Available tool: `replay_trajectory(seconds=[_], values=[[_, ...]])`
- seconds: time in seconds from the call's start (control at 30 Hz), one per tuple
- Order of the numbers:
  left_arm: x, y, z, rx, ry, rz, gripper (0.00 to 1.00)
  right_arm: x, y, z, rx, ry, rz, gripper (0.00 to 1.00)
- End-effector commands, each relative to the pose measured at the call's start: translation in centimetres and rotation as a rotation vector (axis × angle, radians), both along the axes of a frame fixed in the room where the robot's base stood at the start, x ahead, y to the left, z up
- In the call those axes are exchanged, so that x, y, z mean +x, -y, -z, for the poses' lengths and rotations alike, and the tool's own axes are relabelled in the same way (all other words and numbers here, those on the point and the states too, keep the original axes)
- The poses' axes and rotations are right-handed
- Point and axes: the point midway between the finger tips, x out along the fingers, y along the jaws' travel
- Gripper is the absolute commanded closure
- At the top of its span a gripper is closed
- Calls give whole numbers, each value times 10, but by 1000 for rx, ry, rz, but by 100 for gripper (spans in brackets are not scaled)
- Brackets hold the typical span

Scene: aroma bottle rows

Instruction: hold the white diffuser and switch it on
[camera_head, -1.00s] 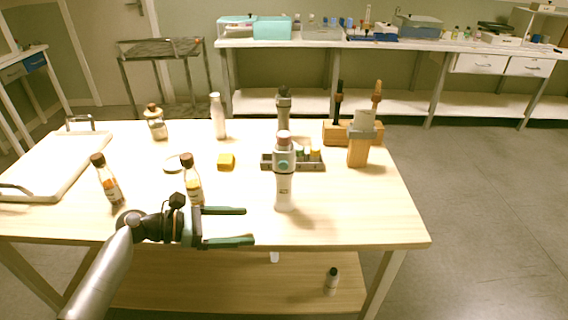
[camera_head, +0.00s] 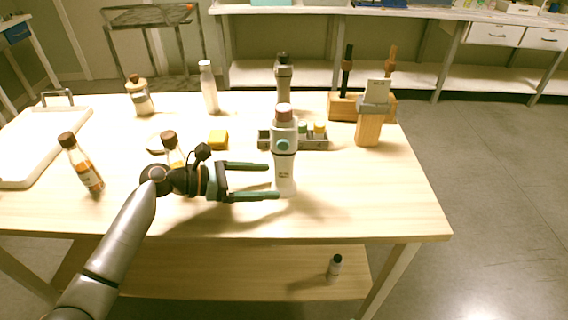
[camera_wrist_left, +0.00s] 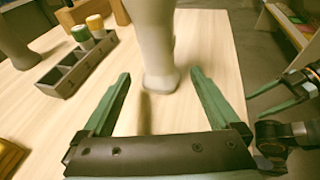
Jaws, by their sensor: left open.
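The white diffuser (camera_head: 286,174), with a teal round button and a brownish-pink cap, stands upright near the table's front edge. Its lower part also shows in the left wrist view (camera_wrist_left: 155,45); the top is cut off there. My left gripper (camera_head: 273,181) is open. Its two green fingers point at the diffuser from the left, with the tips close to its lower body. In the wrist view the base stands just ahead, between the finger lines. My right gripper (camera_wrist_left: 250,108) shows only at the right edge of the wrist view, with its fingers apart and empty.
A grey tray (camera_head: 263,139) with small bottles lies behind the diffuser. A grey-topped wooden block (camera_head: 369,128) stands back right. The table (camera_head: 370,200) is clear right of the diffuser.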

Motion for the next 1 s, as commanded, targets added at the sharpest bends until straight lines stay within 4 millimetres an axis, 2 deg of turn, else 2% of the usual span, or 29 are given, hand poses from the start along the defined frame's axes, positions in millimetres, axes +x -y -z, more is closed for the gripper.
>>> replay_trajectory(seconds=[0.03, 0.1, 0.3, 0.73, 1.0], values=[[2, 8, 4, -1, 2, 1, 4, 3, 2, 1, -2, 12, 2, 25], [5, 16, 2, -3, -2, -1, 4, 5, 4, -8, -5, 14, 4, 25], [10, 33, 9, -1, 0, -1, 4, 6, 5, -11, -5, 22, 7, 25], [12, 39, 13, 0, 1, -1, 4, 3, 6, -4, -9, 8, 7, 25], [12, 39, 12, 0, 1, -1, 33, 4, 6, -5, -9, 10, 7, 25]])
